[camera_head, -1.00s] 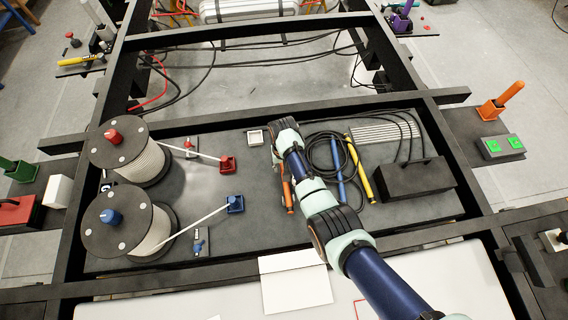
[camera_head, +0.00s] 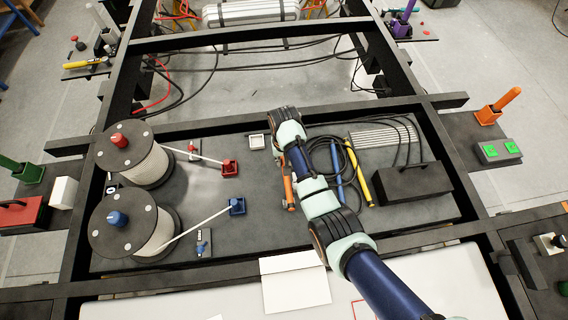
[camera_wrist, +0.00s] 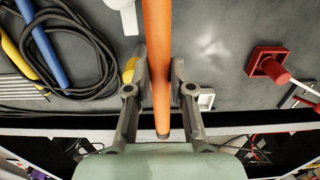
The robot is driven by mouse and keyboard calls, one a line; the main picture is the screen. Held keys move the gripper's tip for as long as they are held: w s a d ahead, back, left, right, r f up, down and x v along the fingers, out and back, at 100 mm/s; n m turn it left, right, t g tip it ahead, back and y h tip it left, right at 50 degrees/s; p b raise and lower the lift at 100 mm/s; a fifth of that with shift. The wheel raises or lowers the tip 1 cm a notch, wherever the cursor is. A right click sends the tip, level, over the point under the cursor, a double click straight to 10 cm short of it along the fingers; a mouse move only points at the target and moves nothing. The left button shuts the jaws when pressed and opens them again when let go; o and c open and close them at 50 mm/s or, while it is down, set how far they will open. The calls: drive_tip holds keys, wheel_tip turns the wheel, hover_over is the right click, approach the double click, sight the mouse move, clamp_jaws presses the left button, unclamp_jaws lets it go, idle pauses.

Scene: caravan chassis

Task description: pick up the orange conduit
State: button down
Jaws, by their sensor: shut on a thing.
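The orange conduit (camera_wrist: 157,35) is a straight rod running lengthwise between my fingers in the wrist view. My gripper (camera_wrist: 158,75) is shut on it, with one finger on each side. In the head view, part of the orange conduit (camera_head: 289,192) shows along the left side of my arm, above the dark panel. My fingers are hidden by the arm there. I cannot tell how far the conduit is from the panel.
Blue (camera_head: 337,163) and yellow (camera_head: 359,178) rods and coiled black cable lie right of my arm. A black box (camera_head: 413,183) sits farther right. Two cable spools (camera_head: 160,167) stand at left, with red (camera_head: 230,169) and blue (camera_head: 237,206) connectors between. Dark chassis rails border the panel.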

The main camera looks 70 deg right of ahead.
wheel_tip(320, 180, up, 12)
drive_tip(key=p, duration=0.2)
drive_tip(key=shift+r, duration=0.15)
